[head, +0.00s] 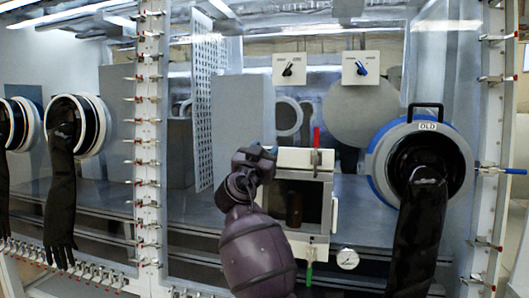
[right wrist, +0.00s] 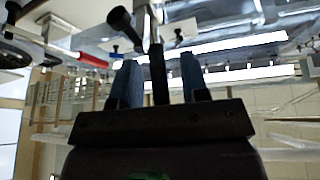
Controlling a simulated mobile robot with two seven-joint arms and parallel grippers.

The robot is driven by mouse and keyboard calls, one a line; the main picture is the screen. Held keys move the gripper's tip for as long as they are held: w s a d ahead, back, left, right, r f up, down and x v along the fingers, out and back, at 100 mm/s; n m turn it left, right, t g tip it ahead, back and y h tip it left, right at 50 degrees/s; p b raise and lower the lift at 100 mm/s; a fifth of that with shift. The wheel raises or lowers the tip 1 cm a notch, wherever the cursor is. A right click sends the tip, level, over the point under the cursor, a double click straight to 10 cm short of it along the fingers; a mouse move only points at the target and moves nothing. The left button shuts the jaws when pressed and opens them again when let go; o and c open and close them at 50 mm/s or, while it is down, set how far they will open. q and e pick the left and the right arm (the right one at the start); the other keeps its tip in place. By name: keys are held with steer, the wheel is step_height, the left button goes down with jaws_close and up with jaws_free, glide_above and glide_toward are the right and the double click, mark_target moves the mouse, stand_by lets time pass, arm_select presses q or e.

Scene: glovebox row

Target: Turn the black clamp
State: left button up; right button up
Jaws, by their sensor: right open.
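My right gripper (head: 255,160) is at the left side of the small white-framed door, in the middle of the head view. It covers that side, so I cannot make out the black clamp there. In the right wrist view the two blue fingers of the right gripper (right wrist: 160,82) stand apart. A black bar, which looks like the handle of the black clamp (right wrist: 158,70), is between them, with a gap on each side. A black knobbed piece (right wrist: 122,24) and a silver part are just beyond it. My left gripper is not in view.
A red-handled clamp (head: 316,140) is on the door's top and a green-handled one (head: 309,272) below it. A gauge (head: 347,259) is to the lower right. The round port marked OLD (head: 377,160), with a hanging black glove (head: 416,235), is on the right.

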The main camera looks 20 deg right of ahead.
jaws_close()
stand_by(0.4)
